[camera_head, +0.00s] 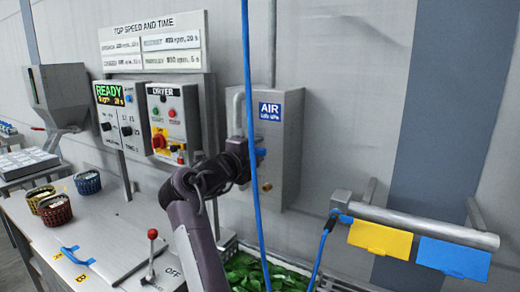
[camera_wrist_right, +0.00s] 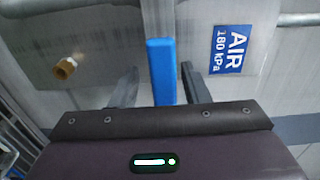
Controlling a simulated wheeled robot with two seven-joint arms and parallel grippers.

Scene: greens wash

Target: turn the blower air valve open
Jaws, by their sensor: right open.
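The blue air valve handle (camera_wrist_right: 162,72) stands between the fingers of my right gripper (camera_wrist_right: 159,68) in the wrist view. The fingers are open, one on each side of the handle, with a gap visible on both sides. In the head view the handle (camera_head: 260,152) shows only as a small blue piece at the grey AIR box (camera_head: 288,130). My right gripper (camera_head: 252,153) is at the box's left side, partly hidden by my own arm. The blue AIR label (camera_wrist_right: 231,50) is right of the fingers in the wrist view. My left gripper is not in view.
A blue hose (camera_head: 250,75) hangs down in front of my right arm. The dryer panel (camera_head: 168,120) is to the left. A red-knobbed lever (camera_head: 152,235) stands on the bench. A pipe with yellow and blue tags (camera_head: 380,239) juts out at right. A brass fitting (camera_wrist_right: 65,68) is left of the handle.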

